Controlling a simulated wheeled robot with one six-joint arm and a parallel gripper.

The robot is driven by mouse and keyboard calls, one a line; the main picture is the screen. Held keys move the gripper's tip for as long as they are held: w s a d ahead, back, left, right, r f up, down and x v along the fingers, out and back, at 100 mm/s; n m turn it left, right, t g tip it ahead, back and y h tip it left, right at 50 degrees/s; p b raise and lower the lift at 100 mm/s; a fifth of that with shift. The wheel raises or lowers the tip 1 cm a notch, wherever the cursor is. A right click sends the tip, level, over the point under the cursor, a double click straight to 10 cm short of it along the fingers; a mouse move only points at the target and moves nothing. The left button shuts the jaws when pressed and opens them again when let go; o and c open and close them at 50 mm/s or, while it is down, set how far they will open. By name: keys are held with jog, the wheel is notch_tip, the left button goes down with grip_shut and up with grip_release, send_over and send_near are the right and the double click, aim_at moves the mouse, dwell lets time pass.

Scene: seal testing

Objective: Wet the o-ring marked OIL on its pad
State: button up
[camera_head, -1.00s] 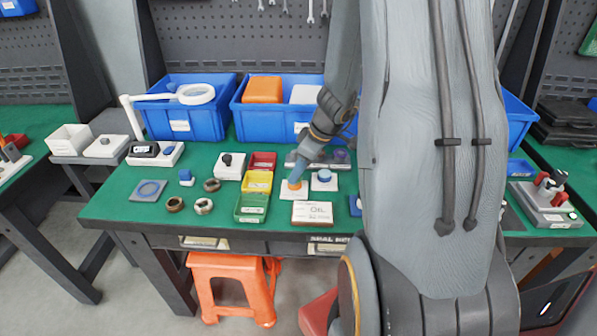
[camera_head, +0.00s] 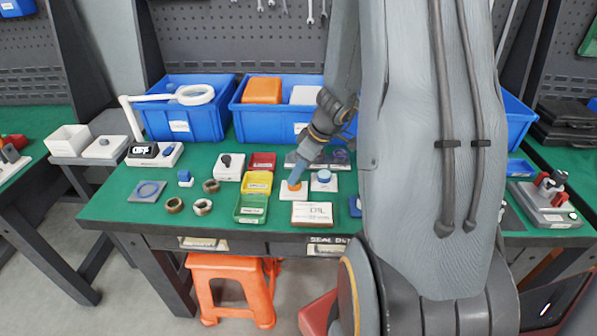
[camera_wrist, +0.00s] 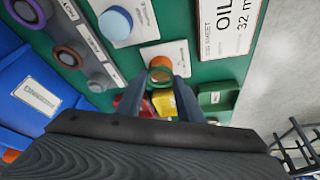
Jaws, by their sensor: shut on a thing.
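My gripper (camera_head: 296,181) reaches down over a white plate (camera_head: 293,194) with an orange pad (camera_head: 294,186). In the wrist view my gripper (camera_wrist: 160,88) is shut on a small brownish-green o-ring (camera_wrist: 160,75) between its fingertips. The orange pad (camera_wrist: 168,54) on its white plate (camera_wrist: 178,49) lies just beyond the ring. I cannot tell whether ring and pad touch. A white sheet reading OIL (camera_head: 313,213) lies to the right and front of the plate; it also shows in the wrist view (camera_wrist: 230,22). I see no marking on the ring itself.
A blue pad (camera_head: 323,175) on a white plate stands close to the right. Red (camera_head: 263,161), yellow (camera_head: 258,181) and green (camera_head: 251,208) trays stand left. Blue bins (camera_head: 190,118) line the back.

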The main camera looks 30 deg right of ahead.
jog(key=shift+s+f+b, duration=0.1)
jog(key=shift+f+b, duration=0.35)
jog(key=shift+b, duration=0.6)
dwell(2.9)
jog(key=shift+r, duration=0.1)
jog(key=shift+r+p, duration=1.6)
jog(key=shift+r, duration=0.9)
